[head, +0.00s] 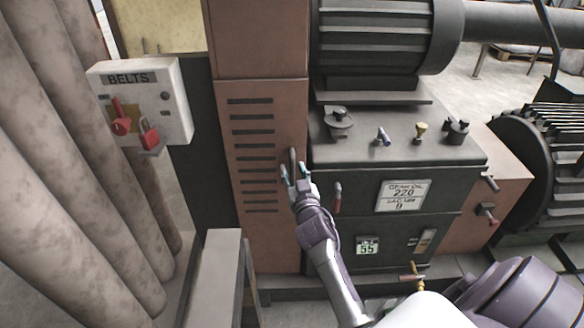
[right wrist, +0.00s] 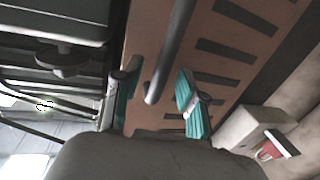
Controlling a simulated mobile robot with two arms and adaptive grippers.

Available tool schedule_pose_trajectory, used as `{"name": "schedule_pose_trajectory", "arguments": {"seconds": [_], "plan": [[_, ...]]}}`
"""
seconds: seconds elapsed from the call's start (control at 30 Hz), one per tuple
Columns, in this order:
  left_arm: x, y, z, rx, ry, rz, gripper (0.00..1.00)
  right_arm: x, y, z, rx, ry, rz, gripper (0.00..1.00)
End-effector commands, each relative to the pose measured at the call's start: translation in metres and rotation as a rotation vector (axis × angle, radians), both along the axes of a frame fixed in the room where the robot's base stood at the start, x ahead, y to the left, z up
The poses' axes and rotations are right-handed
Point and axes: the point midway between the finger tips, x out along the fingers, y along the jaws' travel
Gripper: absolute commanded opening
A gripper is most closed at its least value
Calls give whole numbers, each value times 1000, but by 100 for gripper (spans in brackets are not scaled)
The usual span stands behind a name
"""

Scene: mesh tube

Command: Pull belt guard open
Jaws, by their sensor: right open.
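The belt guard (head: 258,215) is a tall brown-red panel with dark vent slots, standing upright left of the dark gearbox; I see no gap along its edge. A dark bar handle (head: 293,157) is on its right edge. My right gripper (head: 294,172) is at the lower end of this handle. In the right wrist view, the handle (right wrist: 174,50) runs down between the two teal-padded fingers of the open right gripper (right wrist: 158,100), with a gap on each side. The slotted guard (right wrist: 219,62) shows behind it. My left gripper is not in view.
A white BELTS box (head: 175,112) with a red switch and red padlock hangs left of the guard. Thick brown tubes (head: 75,150) stand at the left. A grey bench-like ledge (head: 212,270) stands before the guard. The gearbox (head: 440,195) with a red-handled lever adjoins on the right.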

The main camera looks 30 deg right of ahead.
Motion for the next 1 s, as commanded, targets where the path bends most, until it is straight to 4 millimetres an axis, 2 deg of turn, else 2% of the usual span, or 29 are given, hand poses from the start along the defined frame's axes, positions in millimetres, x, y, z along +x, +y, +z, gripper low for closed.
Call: {"name": "schedule_pose_trajectory", "arguments": {"seconds": [0.2, 0.47, 0.7, 0.73, 1.0], "plan": [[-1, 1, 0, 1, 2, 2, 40, 14, -6, 0, -2, 1, 0, 41], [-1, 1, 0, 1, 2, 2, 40, 15, -6, 0, -1, 0, 0, 41], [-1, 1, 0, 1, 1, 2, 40, 15, -5, 0, -1, 0, 1, 3], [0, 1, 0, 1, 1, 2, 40, 15, -5, 0, -1, 0, 1, 0], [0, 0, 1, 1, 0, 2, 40, 15, -5, -1, -1, 1, 1, 0]]}}
